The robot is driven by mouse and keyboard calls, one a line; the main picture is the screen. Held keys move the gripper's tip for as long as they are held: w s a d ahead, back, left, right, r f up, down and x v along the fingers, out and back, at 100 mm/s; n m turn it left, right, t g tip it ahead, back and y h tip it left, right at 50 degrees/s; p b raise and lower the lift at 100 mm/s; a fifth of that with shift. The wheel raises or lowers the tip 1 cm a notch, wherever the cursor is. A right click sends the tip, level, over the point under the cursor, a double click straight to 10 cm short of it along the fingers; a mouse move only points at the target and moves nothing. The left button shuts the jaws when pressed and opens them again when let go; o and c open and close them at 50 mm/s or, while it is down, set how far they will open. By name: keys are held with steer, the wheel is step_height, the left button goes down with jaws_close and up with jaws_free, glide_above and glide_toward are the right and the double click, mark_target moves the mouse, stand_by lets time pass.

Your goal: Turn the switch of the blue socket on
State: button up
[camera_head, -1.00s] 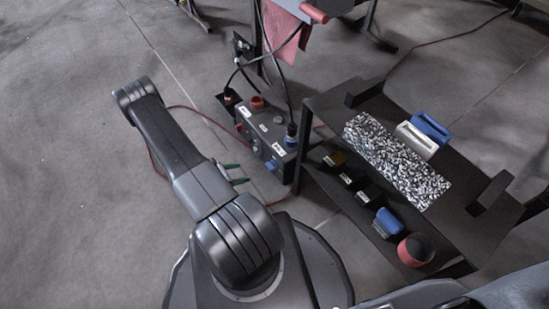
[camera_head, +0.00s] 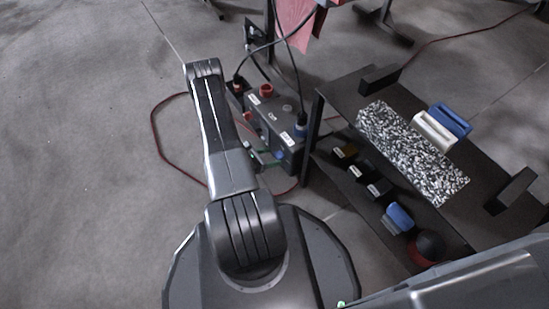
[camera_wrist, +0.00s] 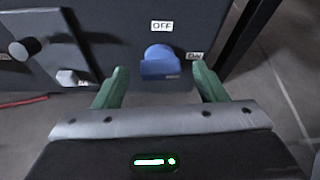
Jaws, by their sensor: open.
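The blue switch (camera_wrist: 160,66) is on the dark front face of the socket box (camera_head: 276,117). Its rounded upper end lies just under a label reading OFF; a second label, seemingly ON, is to its right, partly hidden by a finger. The blue socket (camera_head: 301,130), with a black cable plugged in, sits on top of the box. My gripper (camera_wrist: 159,68) is open, with one green finger on each side of the switch, apart from it in the picture. In the head view my gripper (camera_head: 265,156) is close to the box front; contact cannot be told.
A black knob (camera_wrist: 25,48) and a pale knob (camera_wrist: 68,77) are left of the switch. A red socket (camera_head: 266,90) is also on the box. A shelf unit (camera_head: 335,93) with several items stands at right. A red cable (camera_head: 153,128) lies on the floor; the left floor is free.

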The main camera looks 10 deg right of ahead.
steer(key=shift+x, duration=1.25)
steer(key=c, duration=1)
steer(key=shift+s+m+t, duration=0.1)
steer(key=shift+m+t, duration=0.2)
steer(key=shift+m, duration=0.3)
steer(key=o, duration=1)
steer(key=p+v, duration=0.4)
steer(key=v, duration=1)
steer(key=shift+d+r, duration=0.15)
